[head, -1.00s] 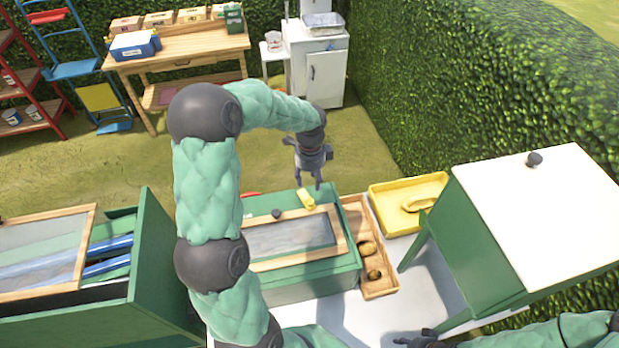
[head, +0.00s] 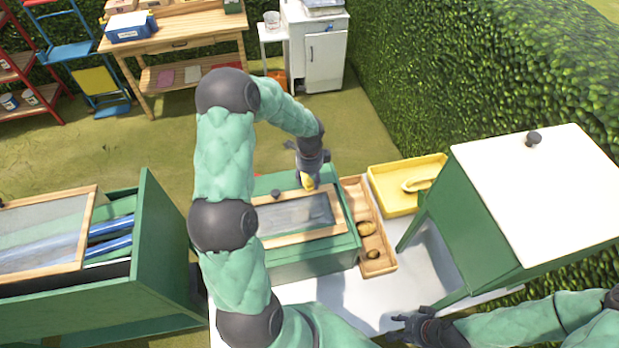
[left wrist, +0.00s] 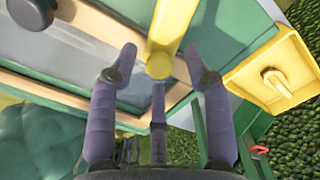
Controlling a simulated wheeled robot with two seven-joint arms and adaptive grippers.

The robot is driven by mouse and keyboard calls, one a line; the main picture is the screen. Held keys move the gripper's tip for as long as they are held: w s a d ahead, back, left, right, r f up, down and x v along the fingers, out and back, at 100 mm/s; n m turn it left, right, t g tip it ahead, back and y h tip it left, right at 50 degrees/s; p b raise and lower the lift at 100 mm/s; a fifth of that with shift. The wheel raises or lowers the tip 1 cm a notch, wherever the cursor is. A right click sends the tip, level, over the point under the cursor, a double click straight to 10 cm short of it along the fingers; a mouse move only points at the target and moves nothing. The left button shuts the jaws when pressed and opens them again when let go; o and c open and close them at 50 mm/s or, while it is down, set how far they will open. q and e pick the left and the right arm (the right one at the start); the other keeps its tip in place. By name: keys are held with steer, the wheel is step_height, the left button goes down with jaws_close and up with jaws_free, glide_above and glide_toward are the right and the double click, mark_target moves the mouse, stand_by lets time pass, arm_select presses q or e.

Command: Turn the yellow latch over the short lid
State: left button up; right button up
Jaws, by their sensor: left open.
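The yellow latch (head: 307,183) sits at the back edge of the short lid, on the green box (head: 310,265). The short lid (head: 285,242) has a wooden frame, a clear pane and a dark knob. My left gripper (head: 308,180) is right over the latch and partly hides it. In the left wrist view, the latch (left wrist: 166,38) lies between the spread fingers of my left gripper (left wrist: 160,65), its rounded end near them; I cannot tell whether they touch it. My right gripper (head: 405,325) is low at the front right, apart from the box; its jaw opening is unclear.
A wooden tray (head: 352,190) with brown items stands right of the box, beside a yellow tray (head: 395,203). A green cabinet with a white top (head: 540,200) stands at the right. Another green box with a framed lid (head: 45,285) stands at the left.

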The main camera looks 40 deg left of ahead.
arm_select(q)
steer(key=shift+c, duration=0.2)
jaws_close()
steer(key=shift+s+a+m+p, duration=0.15)
steer(key=shift+s+m+p, duration=0.25)
steer(key=shift+m+p, duration=0.25)
steer(key=shift+s+a+m+p, duration=0.15)
steer(key=shift+m+p, duration=0.05)
steer(key=shift+m, duration=0.35)
steer(key=shift+s+a+m+p, duration=0.1)
steer(key=shift+s+m+p, duration=0.05)
steer(key=shift+m, duration=0.35)
steer(key=shift+o, duration=0.2)
jaws_free()
